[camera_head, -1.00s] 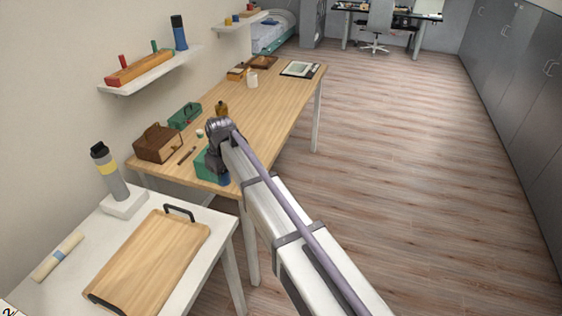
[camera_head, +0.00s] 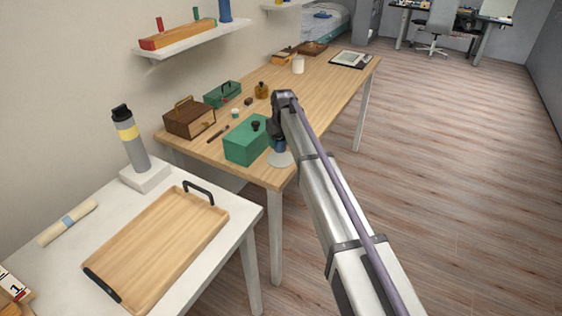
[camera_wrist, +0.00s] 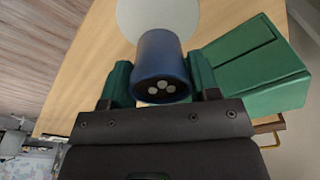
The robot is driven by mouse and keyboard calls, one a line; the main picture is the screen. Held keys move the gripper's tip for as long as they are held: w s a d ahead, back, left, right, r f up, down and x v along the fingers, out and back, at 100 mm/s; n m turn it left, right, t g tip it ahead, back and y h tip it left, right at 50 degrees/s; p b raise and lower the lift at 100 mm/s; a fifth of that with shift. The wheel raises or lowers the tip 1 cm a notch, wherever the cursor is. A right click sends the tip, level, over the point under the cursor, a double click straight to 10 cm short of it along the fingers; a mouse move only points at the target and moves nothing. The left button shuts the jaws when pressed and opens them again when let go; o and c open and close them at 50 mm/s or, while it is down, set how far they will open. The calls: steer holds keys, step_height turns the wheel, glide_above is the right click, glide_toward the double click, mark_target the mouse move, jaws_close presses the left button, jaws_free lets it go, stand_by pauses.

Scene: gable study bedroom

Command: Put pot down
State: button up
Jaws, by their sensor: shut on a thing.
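My gripper (camera_wrist: 160,68) is shut on a dark blue pot (camera_wrist: 158,52), with a green finger on each side of it. The pot's end towards the wrist camera is dark with three pale round spots. The pot also shows in the head view (camera_head: 279,147), under the wrist, partly hidden by my arm. A pale grey round saucer (camera_head: 281,160) lies on the wooden table by its front right corner, just below the pot. In the wrist view the saucer (camera_wrist: 158,14) shows beyond the pot. I cannot tell whether the two touch.
A green box with a dark knob (camera_head: 246,146) stands close left of the pot. A brown box (camera_head: 189,118), a second green box (camera_head: 222,95) and an amber bottle (camera_head: 262,91) stand behind. The wooden table (camera_head: 320,92) has free room farther back. A white table with a tray (camera_head: 155,250) is in front.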

mark_target(280, 150)
steer(key=shift+f, duration=0.4)
step_height(280, 150, down, 4)
steer(key=b, duration=0.3)
steer(key=shift+r+b, duration=0.1)
steer(key=shift+b, duration=0.2)
steer(key=shift+r, duration=0.25)
steer(key=shift+c, duration=0.3)
steer(key=shift+f, duration=0.15)
steer(key=o, duration=1.1)
